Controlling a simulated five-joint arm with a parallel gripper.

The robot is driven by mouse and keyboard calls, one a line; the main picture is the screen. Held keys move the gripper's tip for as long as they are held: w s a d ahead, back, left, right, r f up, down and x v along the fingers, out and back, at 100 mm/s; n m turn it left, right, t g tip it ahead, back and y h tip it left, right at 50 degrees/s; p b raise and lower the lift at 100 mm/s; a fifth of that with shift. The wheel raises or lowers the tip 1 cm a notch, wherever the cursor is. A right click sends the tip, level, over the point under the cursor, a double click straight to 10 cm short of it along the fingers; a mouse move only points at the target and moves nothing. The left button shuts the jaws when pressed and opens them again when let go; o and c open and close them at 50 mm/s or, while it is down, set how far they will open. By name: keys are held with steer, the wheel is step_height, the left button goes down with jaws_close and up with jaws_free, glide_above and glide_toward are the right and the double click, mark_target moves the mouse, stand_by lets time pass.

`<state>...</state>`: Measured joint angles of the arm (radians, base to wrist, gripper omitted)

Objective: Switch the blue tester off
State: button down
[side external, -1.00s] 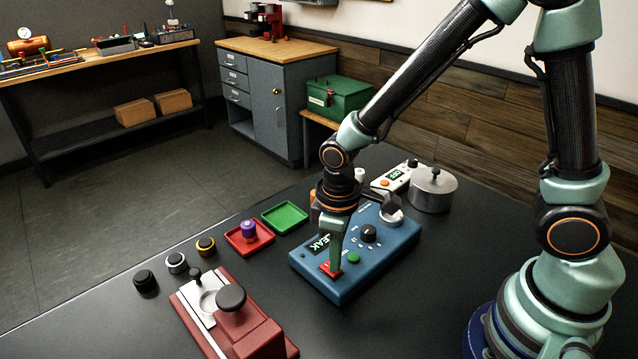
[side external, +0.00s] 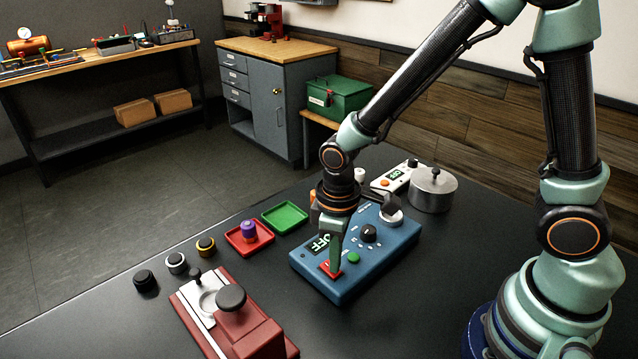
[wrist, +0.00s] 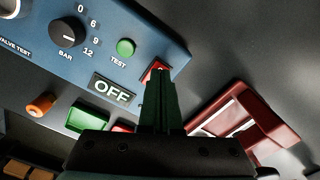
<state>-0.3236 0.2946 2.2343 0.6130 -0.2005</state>
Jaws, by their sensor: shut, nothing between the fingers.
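The blue tester (side external: 375,262) lies on the dark table under my gripper. Its display (side external: 320,244) reads OFF, and the same display is clear in the wrist view (wrist: 115,91). A red switch (side external: 330,271) sits at its front-left corner, and its top edge shows in the wrist view (wrist: 155,69). My gripper (side external: 337,266) is shut and empty, pointing down with its tips at the red switch, seemingly touching it. The fingers (wrist: 160,88) hide part of the switch. A green TEST button (side external: 353,258) and a black BAR knob (side external: 369,233) are beside it.
A red press-like fixture (side external: 235,325) stands front left. A red tray (side external: 262,246) holds a purple part, and a green tray (side external: 285,217) is empty. Several small knobs (side external: 176,263) line the left. A white device (side external: 392,181) and metal pot (side external: 433,190) stand behind the tester.

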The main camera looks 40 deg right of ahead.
step_height(320, 180, up, 6)
stand_by(0.7)
steer(key=s+d+r+m+t, duration=0.3)
steer(key=d+r+m+t, duration=0.2)
steer(key=d+r, duration=0.5)
steer(key=shift+d+r+m+t, duration=0.3)
steer(key=shift+r+m, duration=0.2)
steer(key=shift+r, duration=1.2)
